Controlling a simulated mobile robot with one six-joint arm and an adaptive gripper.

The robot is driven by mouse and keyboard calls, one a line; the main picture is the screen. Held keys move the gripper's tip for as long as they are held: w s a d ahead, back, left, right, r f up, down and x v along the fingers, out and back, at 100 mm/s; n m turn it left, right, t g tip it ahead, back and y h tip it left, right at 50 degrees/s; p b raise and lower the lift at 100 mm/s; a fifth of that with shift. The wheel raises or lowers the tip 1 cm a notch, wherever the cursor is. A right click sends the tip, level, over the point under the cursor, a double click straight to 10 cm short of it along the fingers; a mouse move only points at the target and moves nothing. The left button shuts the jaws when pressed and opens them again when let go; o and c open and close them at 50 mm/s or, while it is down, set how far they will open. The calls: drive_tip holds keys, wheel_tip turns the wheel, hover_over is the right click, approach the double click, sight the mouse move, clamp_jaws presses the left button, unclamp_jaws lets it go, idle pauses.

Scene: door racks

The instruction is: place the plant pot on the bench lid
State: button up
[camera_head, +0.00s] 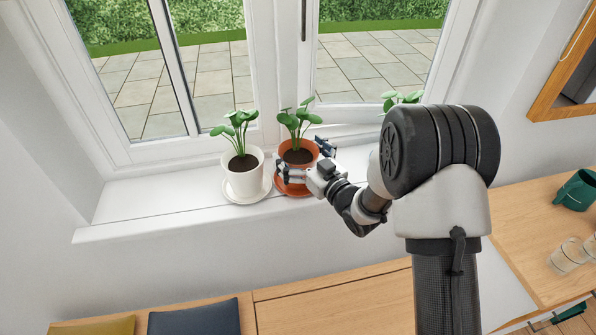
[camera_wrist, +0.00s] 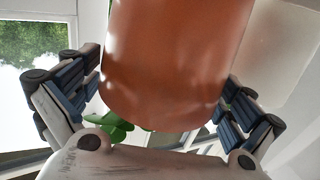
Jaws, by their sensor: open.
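A terracotta plant pot (camera_head: 297,156) with dark soil and round green leaves stands upright on a terracotta saucer (camera_head: 291,188) on the windowsill. A white plant pot (camera_head: 244,176) with a similar plant stands on a pale saucer to its left. My gripper (camera_head: 303,162) is open, with one finger on each side of the terracotta pot. In the wrist view the terracotta pot (camera_wrist: 178,60) fills the space between the spread fingers, and a gap shows by the left finger. The wooden bench lid (camera_head: 335,302) lies below the sill, partly hidden by my arm.
The windowsill (camera_head: 150,200) is clear left of the white pot. Leaves of another plant (camera_head: 402,97) show behind my arm. A yellow cushion (camera_head: 95,326) and a blue cushion (camera_head: 195,318) lie at the lower left. A green mug (camera_head: 577,190) and glasses (camera_head: 570,255) stand at right.

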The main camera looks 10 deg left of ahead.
drive_tip(key=c, duration=1.9)
drive_tip(key=shift+r, duration=0.1)
